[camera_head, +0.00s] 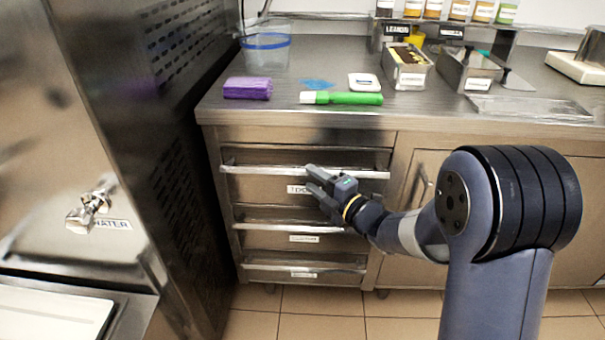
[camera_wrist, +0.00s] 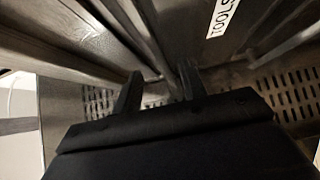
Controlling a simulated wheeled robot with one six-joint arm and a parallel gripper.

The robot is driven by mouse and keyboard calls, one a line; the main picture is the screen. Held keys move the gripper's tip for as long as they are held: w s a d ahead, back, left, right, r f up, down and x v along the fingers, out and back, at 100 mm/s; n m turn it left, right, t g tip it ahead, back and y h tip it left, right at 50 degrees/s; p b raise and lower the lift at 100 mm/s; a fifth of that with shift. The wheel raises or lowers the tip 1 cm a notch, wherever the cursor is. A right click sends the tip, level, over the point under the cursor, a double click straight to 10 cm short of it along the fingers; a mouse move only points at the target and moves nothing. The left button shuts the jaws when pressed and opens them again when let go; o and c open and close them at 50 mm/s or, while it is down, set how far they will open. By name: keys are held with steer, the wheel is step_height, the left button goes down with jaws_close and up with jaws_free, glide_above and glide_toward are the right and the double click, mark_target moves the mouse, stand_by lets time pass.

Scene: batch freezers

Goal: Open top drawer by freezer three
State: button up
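The top drawer (camera_head: 255,188) is in the steel cabinet under the counter, and looks shut. Its long horizontal bar handle (camera_head: 255,169) runs across the front. My gripper (camera_head: 310,178) is at the middle of this handle and partly covers the drawer's label. In the wrist view my gripper (camera_wrist: 160,85) has its two dark fingers spread apart. A metal bar (camera_wrist: 145,35) runs down toward the space between them; I cannot tell if they touch it. A label reading TOOLS (camera_wrist: 223,17) shows at the upper right there.
Two lower drawers (camera_head: 265,241) have similar bar handles. A tall steel machine (camera_head: 130,130) with a tap stands close on the left. Tiled floor (camera_head: 320,300) is free in front.

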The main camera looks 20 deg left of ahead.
mark_target(306, 175)
steer(key=shift+x, duration=2.2)
steer(key=shift+c, duration=0.2)
jaws_close()
